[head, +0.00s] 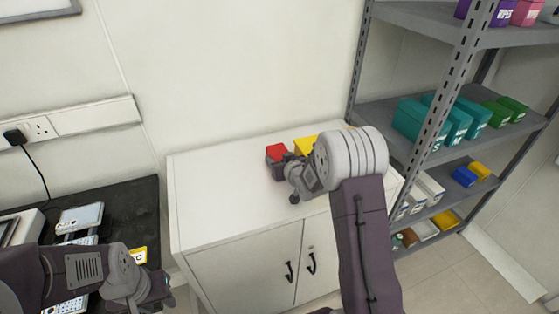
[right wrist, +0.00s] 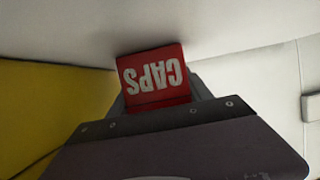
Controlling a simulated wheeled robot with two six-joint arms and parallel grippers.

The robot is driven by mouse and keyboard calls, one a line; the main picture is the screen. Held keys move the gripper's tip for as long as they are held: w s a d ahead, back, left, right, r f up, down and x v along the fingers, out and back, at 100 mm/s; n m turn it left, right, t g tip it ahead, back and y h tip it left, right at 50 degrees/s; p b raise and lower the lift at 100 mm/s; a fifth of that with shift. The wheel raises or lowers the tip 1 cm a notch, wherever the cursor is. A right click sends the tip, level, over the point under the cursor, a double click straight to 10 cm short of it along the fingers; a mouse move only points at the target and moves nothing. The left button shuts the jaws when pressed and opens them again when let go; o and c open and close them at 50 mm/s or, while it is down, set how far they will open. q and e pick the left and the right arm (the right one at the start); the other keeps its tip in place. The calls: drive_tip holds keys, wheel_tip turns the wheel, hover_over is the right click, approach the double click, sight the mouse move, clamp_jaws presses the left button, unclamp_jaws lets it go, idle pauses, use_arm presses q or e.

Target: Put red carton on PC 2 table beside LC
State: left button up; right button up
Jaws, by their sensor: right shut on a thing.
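The red carton (head: 276,151) is at the back of the white cabinet's top (head: 215,190). In the right wrist view the red carton (right wrist: 155,78) shows the word CAPS upside down. My right gripper (head: 280,163) is shut on the red carton. I cannot tell whether the carton touches the cabinet top. My left gripper (head: 155,292) is low at the left, away from the carton, over the edge of a black table (head: 135,205). Its fingers are too unclear to read. No PC 2 or LC label can be read in full.
A yellow box (head: 305,145) stands just right of the red carton, partly behind my right arm; it also fills the left of the right wrist view (right wrist: 50,110). A grey shelf rack (head: 385,105) with boxes stands right. Devices and a partly hidden yellow sign (head: 139,255) are at the black table.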

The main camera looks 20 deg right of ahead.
drive_tip(key=shift+w, duration=0.15)
drive_tip(key=shift+f, duration=0.1)
drive_tip(key=shift+f, duration=0.1)
drive_tip(key=o, duration=1.5)
